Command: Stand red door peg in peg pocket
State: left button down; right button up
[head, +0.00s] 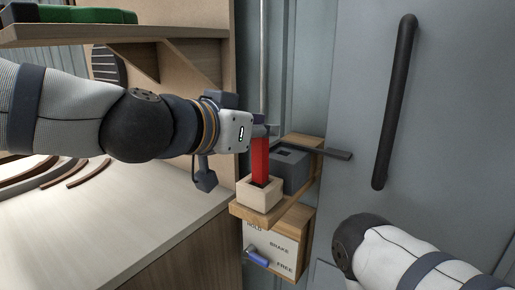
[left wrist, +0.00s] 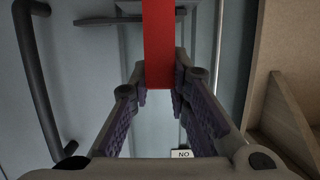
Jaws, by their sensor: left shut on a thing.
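The red door peg (head: 260,161) is upright in the head view, its lower end at the opening of a cream square pocket block (head: 259,196). The peg's bottom is hidden by the block's rim, so I cannot tell how deep it sits. My left gripper (head: 264,132) is shut on the peg's upper part, coming in from the left. In the left wrist view the red peg (left wrist: 159,45) lies between the purple-padded fingers (left wrist: 160,85). My right gripper is out of view; only part of my right arm shows at lower right.
A dark grey block with a square hole (head: 291,169) stands just behind the cream block on a small wooden shelf (head: 245,213). Below is a BRAKE/FREE panel (head: 275,247) with a blue lever (head: 257,257). A grey door with a black handle (head: 395,100) is right; a worktop (head: 120,215) is left.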

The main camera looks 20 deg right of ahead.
aim_at(257, 147)
pick_arm(q)
jog(key=shift+f, duration=1.7)
jog(key=c, duration=1.5)
grip_release()
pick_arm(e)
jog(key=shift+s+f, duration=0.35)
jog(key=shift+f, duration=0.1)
